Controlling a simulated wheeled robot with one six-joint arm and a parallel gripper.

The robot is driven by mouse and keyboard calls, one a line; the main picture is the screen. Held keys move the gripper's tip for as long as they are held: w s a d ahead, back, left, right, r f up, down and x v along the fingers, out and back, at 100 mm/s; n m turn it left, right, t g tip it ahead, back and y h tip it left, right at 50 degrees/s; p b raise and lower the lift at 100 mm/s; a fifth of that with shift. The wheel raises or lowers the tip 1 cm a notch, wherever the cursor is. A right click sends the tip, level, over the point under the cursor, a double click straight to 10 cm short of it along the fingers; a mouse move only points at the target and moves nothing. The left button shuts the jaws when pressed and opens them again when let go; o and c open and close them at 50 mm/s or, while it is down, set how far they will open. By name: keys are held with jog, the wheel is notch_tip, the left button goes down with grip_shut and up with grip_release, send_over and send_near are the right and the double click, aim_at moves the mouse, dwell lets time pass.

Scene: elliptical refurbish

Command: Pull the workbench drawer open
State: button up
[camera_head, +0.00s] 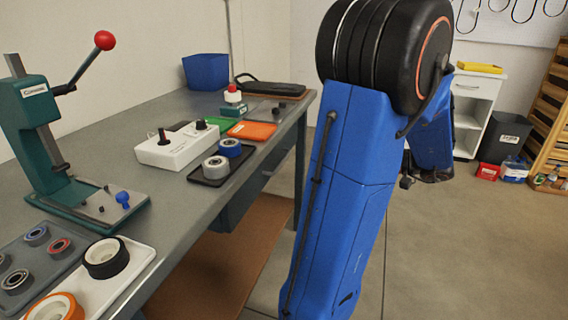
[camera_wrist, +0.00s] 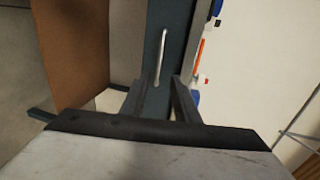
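The workbench (camera_head: 226,178) stands at left in the head view, with a blue-grey drawer (camera_head: 238,203) under its top. In the wrist view the drawer front (camera_wrist: 177,30) is a dark blue-grey strip with a pale bar handle (camera_wrist: 162,50). My gripper (camera_wrist: 160,82) is open, its two fingers apart. The handle's near end shows in the gap between the fingertips; I cannot tell how far ahead it is or whether anything touches. The drawer looks shut.
The bench top carries a green press (camera_head: 40,135), a white control box (camera_head: 177,146), a black tray (camera_head: 222,164) and an orange pad (camera_head: 252,131). A brown lower shelf (camera_head: 225,255) lies under the drawer. Bare floor (camera_head: 475,240) is free at right.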

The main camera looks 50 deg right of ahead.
jog(key=x, duration=1.6)
jog(key=shift+w+a, duration=0.15)
jog(key=shift+a, duration=0.05)
grip_shut()
